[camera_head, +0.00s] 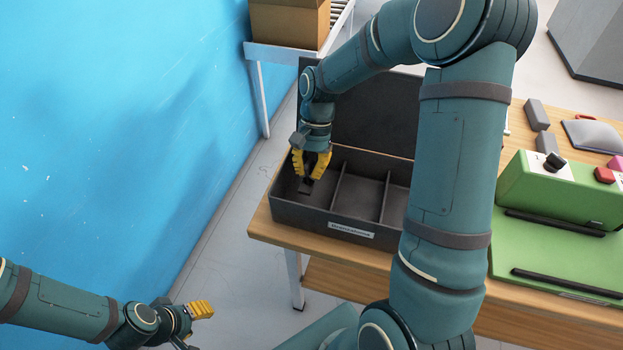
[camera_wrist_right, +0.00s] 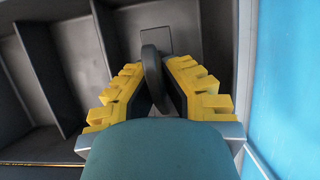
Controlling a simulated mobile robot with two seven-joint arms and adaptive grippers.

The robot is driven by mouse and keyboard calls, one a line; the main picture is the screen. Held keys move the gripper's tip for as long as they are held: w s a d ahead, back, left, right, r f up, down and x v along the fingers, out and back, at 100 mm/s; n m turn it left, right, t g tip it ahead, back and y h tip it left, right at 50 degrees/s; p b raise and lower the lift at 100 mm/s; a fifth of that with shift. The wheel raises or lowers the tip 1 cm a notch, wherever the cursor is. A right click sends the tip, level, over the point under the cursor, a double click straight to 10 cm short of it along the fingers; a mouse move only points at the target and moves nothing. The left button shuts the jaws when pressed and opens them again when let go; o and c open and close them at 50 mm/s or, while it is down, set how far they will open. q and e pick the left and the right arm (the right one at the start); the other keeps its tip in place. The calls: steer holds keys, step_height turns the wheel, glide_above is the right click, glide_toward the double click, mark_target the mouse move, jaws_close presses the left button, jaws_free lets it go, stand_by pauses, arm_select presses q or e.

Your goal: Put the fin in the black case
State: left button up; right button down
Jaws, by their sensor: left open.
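The black case (camera_head: 352,237) lies open on the table, with its lid raised at the back and dividers inside. My right gripper (camera_head: 309,178) reaches down into its left compartment. In the right wrist view a dark rounded piece, which looks like the fin (camera_wrist_right: 151,72), stands between the yellow fingers (camera_wrist_right: 155,70). The fingers appear closed against its sides. A small dark square, perhaps the fin's base, shows beyond it near the compartment floor. The fin is mostly hidden by the fingers in the head view. My left gripper (camera_head: 195,325) is empty at the lower left, away from the table.
A green machine (camera_head: 555,205) with a red knob stands on the table to the right. Grey blocks (camera_head: 538,115) and a grey pad (camera_head: 593,135) lie behind it. A cardboard box (camera_head: 288,24) stands at the back. A blue wall (camera_head: 120,120) borders the left. My right arm hides the case's right part.

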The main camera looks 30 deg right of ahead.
mark_target(310, 180)
steer(key=shift+f, duration=1.4)
steer(key=shift+b, duration=0.3)
steer(key=shift+f, duration=0.45)
steer(key=shift+f, duration=0.15)
steer(key=c, duration=1.1)
jaws_free()
steer(key=shift+c, duration=0.2)
steer(key=p+v, duration=0.2)
steer(key=v, duration=0.6)
steer(key=shift+r, duration=0.4)
